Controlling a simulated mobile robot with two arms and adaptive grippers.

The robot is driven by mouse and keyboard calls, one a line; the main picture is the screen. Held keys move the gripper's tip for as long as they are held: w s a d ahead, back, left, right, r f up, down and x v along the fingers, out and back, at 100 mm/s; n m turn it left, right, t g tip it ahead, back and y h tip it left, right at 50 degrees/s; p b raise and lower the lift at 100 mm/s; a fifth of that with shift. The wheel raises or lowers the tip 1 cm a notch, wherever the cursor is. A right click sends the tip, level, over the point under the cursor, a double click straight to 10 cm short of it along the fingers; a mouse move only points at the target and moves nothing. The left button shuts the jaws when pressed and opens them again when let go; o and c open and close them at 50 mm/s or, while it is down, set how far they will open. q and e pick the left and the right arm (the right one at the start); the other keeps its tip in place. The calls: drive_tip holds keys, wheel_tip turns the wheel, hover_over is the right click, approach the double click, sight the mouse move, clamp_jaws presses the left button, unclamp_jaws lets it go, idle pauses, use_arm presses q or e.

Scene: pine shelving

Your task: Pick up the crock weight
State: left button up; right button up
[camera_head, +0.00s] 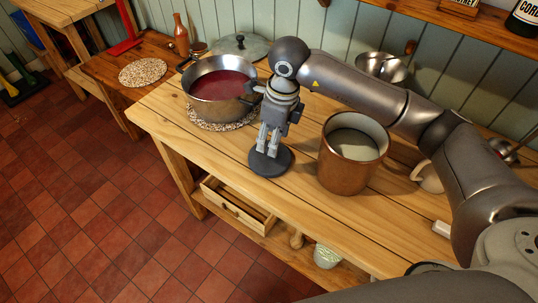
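A dark round disc (270,162), which looks like the crock weight, lies flat on the pine table near its front edge, left of a brown crock. My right gripper (269,147) points straight down over the middle of the disc, its fingertips at or just above it. The fingers are close together. Any knob between them is hidden, so I cannot tell whether they hold it. The brown crock (345,178) stands open just right of the gripper, with a pale inside. My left gripper is out of view.
A steel pot (191,93) of dark red liquid stands on a speckled mat (213,126), close left of the gripper. A glass lid (240,47) and steel bowl (380,66) are behind. A pale mug (429,179) is right of the crock. An open drawer (235,213) is below.

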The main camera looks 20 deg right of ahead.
drive_tip(key=f, duration=0.1)
drive_tip(key=f+p, duration=0.1)
drive_tip(key=f, duration=0.3)
drive_tip(key=shift+w+a, duration=0.25)
drive_tip(key=shift+a, duration=0.15)
drive_tip(key=shift+r, duration=0.1)
clamp_jaws()
